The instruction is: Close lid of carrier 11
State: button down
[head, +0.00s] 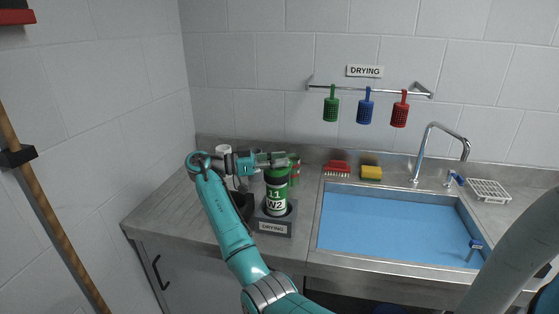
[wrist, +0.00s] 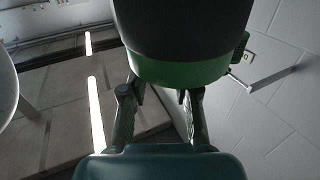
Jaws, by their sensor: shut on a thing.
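Whether the fingers hold the lid or the body, and how the lid sits, I cannot tell.
A dark box (head: 243,203) stands left of the holder, and a red and green item (head: 295,172) is just behind the carrier. A red brush (head: 337,168) and yellow sponge (head: 371,173) lie behind the blue sink (head: 385,222). Green, blue and red baskets hang from the wall rail (head: 345,88).

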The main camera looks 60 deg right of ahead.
jog(key=shift+f, duration=0.1)
dwell(0.3)
jog(key=c, duration=0.8)
grip_release()
jog(key=shift+c, duration=0.2)
jog(key=v, duration=0.7)
jog(key=shift+w, duration=0.2)
jog(key=shift+a, duration=0.1)
